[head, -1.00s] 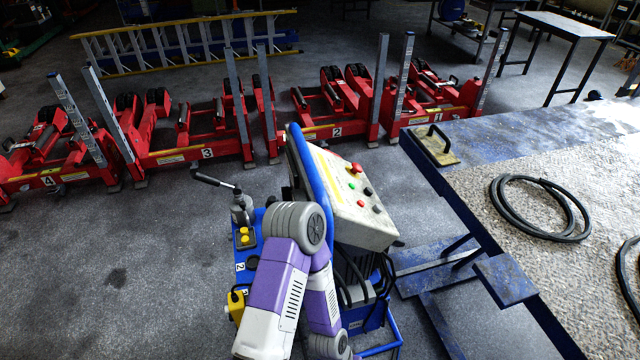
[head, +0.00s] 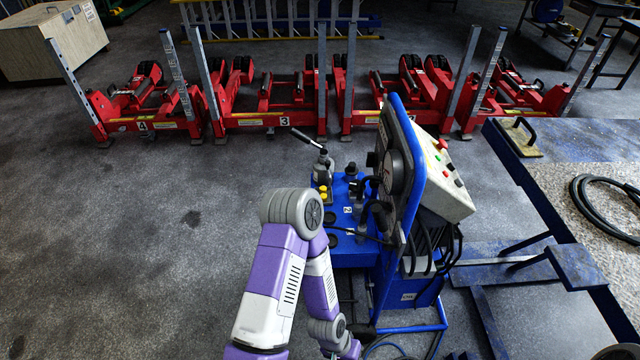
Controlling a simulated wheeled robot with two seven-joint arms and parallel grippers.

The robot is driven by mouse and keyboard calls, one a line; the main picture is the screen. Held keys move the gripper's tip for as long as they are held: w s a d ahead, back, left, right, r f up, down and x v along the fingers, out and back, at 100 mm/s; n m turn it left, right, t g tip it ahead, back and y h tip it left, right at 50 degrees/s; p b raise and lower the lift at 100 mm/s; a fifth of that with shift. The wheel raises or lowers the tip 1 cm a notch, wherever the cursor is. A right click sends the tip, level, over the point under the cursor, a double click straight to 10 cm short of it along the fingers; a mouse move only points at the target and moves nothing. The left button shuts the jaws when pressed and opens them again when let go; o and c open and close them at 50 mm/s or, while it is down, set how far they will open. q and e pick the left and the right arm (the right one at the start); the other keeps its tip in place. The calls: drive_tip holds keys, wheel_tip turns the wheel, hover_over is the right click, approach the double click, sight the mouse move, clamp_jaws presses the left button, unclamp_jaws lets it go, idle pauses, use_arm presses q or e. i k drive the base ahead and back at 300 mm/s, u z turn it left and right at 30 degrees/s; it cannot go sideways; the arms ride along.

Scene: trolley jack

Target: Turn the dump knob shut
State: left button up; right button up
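A blue hydraulic trolley (head: 352,252) stands on the floor right of the middle. Its sloped control box (head: 452,205) faces right, with red, green and black buttons. On the trolley's deck are a small pump with a black-tipped lever (head: 305,138), yellow parts (head: 323,193) and several dark fittings (head: 365,192). A round dial (head: 391,171) sits on the back of the upright panel. I cannot tell which part is the dump knob. One of my arms, purple and white, rises in front of the deck and bends back down. Neither gripper shows.
Red jacks (head: 285,115) with grey posts line the floor behind. Hoses hang below the control box. The left floor is clear.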

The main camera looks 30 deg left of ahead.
sight(353, 186)
drive_tip(key=u, duration=2)
drive_tip(key=k, duration=0.75)
drive_tip(key=z, duration=0.95)
drive_tip(key=i, duration=1)
drive_tip(key=k, duration=0.5)
drive_tip(key=u, duration=1.35)
drive_tip(key=i, duration=3.95)
